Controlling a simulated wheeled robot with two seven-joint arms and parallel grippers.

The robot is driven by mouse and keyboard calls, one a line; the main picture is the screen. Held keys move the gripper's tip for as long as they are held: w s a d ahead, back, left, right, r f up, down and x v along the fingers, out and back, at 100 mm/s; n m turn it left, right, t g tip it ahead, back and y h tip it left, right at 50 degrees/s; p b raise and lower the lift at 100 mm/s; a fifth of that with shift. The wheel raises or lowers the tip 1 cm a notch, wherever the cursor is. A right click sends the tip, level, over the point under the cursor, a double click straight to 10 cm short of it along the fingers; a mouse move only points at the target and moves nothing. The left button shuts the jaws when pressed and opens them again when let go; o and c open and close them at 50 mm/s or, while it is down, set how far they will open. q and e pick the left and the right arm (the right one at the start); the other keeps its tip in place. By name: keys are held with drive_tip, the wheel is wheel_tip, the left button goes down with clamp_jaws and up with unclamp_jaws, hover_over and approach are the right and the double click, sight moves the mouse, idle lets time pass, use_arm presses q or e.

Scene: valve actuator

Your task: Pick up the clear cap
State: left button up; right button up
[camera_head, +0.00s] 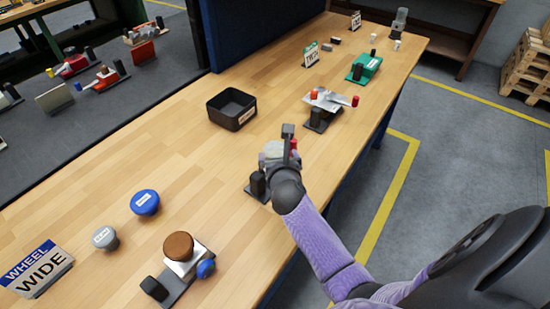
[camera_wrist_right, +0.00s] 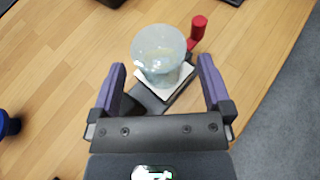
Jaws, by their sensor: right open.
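The clear cap (camera_wrist_right: 159,50) is a round, see-through, pale dome. In the right wrist view it sits on a white square plate on a dark fixture (camera_wrist_right: 148,97), just beyond my fingertips. My right gripper (camera_wrist_right: 162,80) is open, its two purple fingers apart on either side of the line to the cap, with nothing between them. In the head view the cap (camera_head: 273,150) is partly hidden by my right gripper (camera_head: 289,140). A red knob (camera_wrist_right: 198,24) stands beside the cap on the same fixture. My left gripper is in neither view.
A black open bin (camera_head: 232,109) stands behind the fixture. A fixture with red knobs (camera_head: 328,101) stands farther along the table. Nearer are a blue cap (camera_head: 145,202), a grey cap (camera_head: 105,238), a brown-topped fixture (camera_head: 179,247) and a "WHEEL WIDE" sign (camera_head: 36,269). The table between is clear.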

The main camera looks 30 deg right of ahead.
sight(276, 153)
drive_tip(key=b+x, duration=0.1)
drive_tip(key=x, duration=0.1)
drive_tip(key=b+x, duration=0.1)
drive_tip(key=x, duration=0.1)
drive_tip(key=shift+w+f, duration=0.3)
drive_tip(key=shift+f, duration=0.15)
drive_tip(key=shift+w+d, duration=0.1)
drive_tip(key=shift+w, duration=0.05)
drive_tip(key=shift+r, duration=0.15)
drive_tip(key=shift+c, duration=0.3)
drive_tip(key=c, duration=0.7)
drive_tip(key=shift+c, duration=0.9)
